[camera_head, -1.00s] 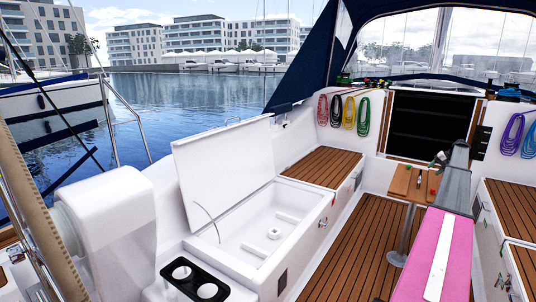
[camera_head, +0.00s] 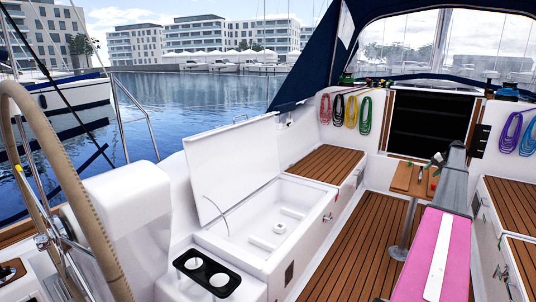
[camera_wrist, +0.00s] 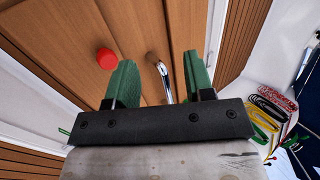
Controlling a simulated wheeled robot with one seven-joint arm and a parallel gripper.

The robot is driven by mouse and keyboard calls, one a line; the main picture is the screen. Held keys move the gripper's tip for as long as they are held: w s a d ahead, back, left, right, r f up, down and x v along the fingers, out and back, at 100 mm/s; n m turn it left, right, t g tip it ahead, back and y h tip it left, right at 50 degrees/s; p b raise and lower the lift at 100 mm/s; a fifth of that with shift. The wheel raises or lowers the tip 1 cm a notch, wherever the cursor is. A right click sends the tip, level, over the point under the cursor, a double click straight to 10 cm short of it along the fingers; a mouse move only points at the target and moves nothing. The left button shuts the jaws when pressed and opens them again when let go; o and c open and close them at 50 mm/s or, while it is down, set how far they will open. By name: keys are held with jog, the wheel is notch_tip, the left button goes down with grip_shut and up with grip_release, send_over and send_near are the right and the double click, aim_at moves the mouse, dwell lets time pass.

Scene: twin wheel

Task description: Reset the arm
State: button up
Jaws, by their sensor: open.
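My gripper (camera_wrist: 160,82) shows in the wrist view with its two green fingers spread wide apart. It points toward a small brown wooden table (camera_wrist: 60,40). A shiny bent metal piece (camera_wrist: 164,82) shows in the gap between the fingers, against the wood. I cannot tell how far below the fingertips it is. A red round object (camera_wrist: 105,58) is on the wood to the left of the left finger. In the head view the table (camera_head: 403,183) stands at the right on a post, partly hidden behind my arm.
An open white locker (camera_head: 262,232) with a raised lid (camera_head: 230,165) is in the middle. A black cup holder (camera_head: 208,272) is in front. A steering wheel (camera_head: 80,180) stands at the left. Coiled ropes (camera_head: 351,112) hang at the back. The slatted floor (camera_head: 360,240) is clear.

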jog(key=s+a+f+n+g+h, duration=0.1)
jog(key=s+a+f, duration=0.4)
jog(key=a, duration=1)
jog(key=s+a+f+n+g+h, duration=0.1)
jog(key=s+a+f, duration=0.35)
jog(key=a, duration=1.05)
jog(key=s+a+f+n+g+h, duration=0.1)
jog(key=s+a+f, duration=0.45)
jog(key=a, duration=1.05)
jog(key=s+a+f+n+h, duration=0.1)
jog(key=s+a, duration=1.2)
jog(key=s, duration=0.3)
jog(key=s+a+f+n+h, duration=0.1)
jog(key=s+a+n, duration=0.1)
jog(key=s+a, duration=1.1)
jog(key=s, duration=0.3)
jog(key=shift+s+a+f+n+g+h, duration=0.2)
jog(key=shift+f+n+g+h, duration=0.1)
jog(key=shift+g+h, duration=0.1)
